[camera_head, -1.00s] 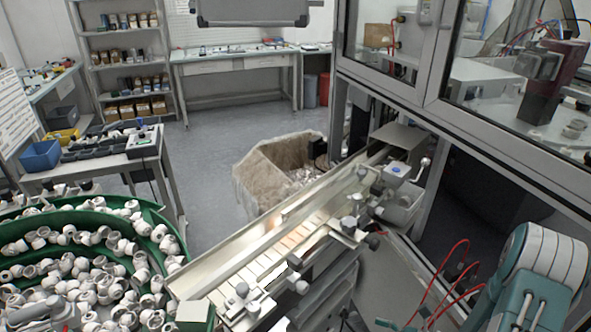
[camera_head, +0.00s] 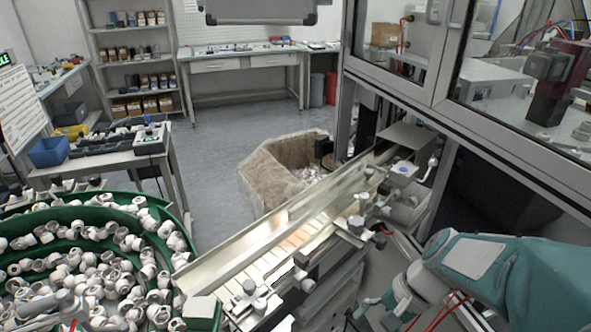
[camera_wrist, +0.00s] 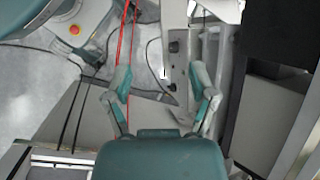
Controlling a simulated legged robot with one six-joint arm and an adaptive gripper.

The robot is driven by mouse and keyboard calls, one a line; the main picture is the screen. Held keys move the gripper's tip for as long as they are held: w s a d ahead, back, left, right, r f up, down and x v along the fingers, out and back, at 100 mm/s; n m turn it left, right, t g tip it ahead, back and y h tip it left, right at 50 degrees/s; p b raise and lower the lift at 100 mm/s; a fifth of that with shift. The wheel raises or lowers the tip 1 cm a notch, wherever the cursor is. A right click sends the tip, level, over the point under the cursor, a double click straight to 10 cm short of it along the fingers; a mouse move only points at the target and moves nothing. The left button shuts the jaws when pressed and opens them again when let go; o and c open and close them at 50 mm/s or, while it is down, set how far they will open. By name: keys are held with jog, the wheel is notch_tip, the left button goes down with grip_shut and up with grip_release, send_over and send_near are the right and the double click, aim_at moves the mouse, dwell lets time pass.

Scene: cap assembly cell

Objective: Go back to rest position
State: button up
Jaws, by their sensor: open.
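My gripper (camera_wrist: 160,98) shows in the wrist view with its two teal and grey fingers spread apart. It is open and nothing is between the fingers. Below it in that view are red and black cables, a grey floor and a grey metal upright. In the head view my teal arm fills the lower right, in front of the machine frame.
A green bowl (camera_head: 186,232) full of white caps stands at the lower left. A metal feed track (camera_head: 240,262) runs toward the glazed machine cabinet (camera_head: 470,118). A beige bin (camera_head: 262,178) stands behind the track. Open floor (camera_head: 212,150) lies beyond.

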jog(key=s+d+r+n+t+h, duration=0.1)
jog(key=s+r+n+t+h, duration=0.4)
jog(key=r+n, duration=0.3)
notch_tip(320, 180, up, 3)
jog(key=shift+d+f+t+h, duration=0.1)
jog(key=shift+d+t+h, duration=0.1)
jog(key=shift+t+h, duration=0.4)
